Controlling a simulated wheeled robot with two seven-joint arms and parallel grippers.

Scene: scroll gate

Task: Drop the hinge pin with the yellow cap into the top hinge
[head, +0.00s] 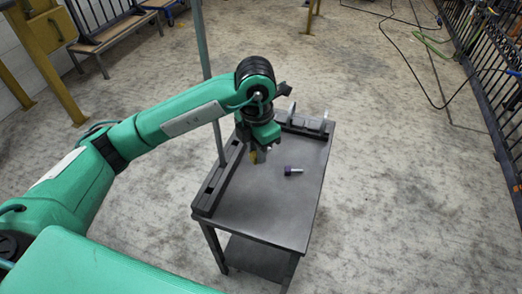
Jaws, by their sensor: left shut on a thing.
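My left gripper (259,154) is above the far left part of a dark metal table (262,212), pointing down. It is shut on the hinge pin with the yellow cap (253,158); only a bit of yellow shows between the fingers, and the pin's shaft is hard to make out. Another pin with a purple cap (292,171) lies on its side on the table, to the right of the gripper and apart from it. I cannot make out the top hinge in this view. My right gripper is not in view.
A dark rail (215,184) runs along the table's left edge. A thin grey-green post (205,60) rises behind my left arm. A wooden bench (110,30) stands at the back left, a black railing (490,100) at the right. The floor right of the table is clear; cables lie further back.

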